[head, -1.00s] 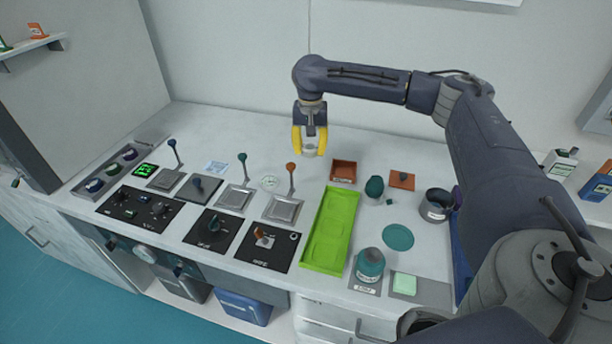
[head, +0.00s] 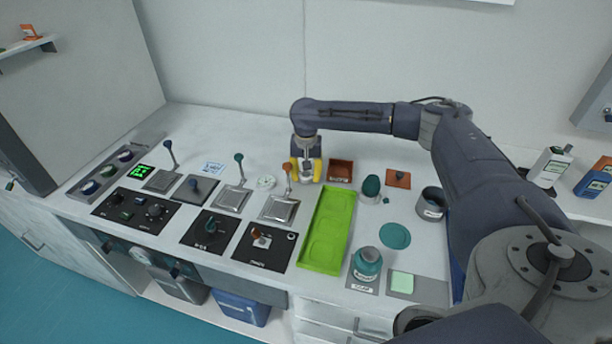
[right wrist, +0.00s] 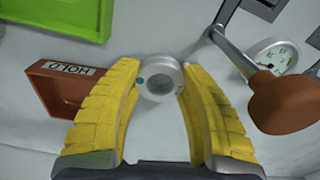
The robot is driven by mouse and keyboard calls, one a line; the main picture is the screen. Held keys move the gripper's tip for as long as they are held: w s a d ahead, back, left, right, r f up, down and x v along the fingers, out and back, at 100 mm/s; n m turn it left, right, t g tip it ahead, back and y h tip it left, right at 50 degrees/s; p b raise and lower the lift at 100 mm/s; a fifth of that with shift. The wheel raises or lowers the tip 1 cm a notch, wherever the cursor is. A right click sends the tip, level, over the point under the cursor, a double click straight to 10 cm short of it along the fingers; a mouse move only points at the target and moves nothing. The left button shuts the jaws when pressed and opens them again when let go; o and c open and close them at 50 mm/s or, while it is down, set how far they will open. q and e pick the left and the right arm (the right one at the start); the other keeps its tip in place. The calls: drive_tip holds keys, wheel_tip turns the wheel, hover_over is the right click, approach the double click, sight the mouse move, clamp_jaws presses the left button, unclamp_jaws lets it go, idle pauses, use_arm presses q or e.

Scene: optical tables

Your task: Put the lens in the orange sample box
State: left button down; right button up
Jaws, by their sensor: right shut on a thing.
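My right gripper (head: 306,171) is low over the bench, just left of the open orange-brown box (head: 341,169). Its yellow fingers are shut on a small pale grey ring-shaped lens (right wrist: 160,78), which sits between the fingertips in the right wrist view. In the head view the lens is small and partly hidden by the fingers. The box also shows in the right wrist view (right wrist: 58,92), left of the gripper, with a label reading HOLD and partly behind a finger. My left gripper is not in view.
An orange-knobbed lever (head: 288,169) stands close left of the gripper; its knob is large in the right wrist view (right wrist: 285,103). A round dial (head: 266,182) lies further left. A green tray (head: 327,228) lies in front of the box. Bench behind the gripper is clear.

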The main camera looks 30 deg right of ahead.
sight(306, 175)
drive_tip(key=shift+f, duration=0.2)
drive_tip(key=shift+f, duration=0.1)
drive_tip(key=o, duration=1.2)
drive_tip(key=shift+c, duration=0.2)
wheel_tip(306, 175, up, 11)
drive_tip(key=shift+o, duration=1.2)
drive_tip(key=shift+s+a+r, duration=0.1)
drive_tip(key=shift+r, duration=0.5)
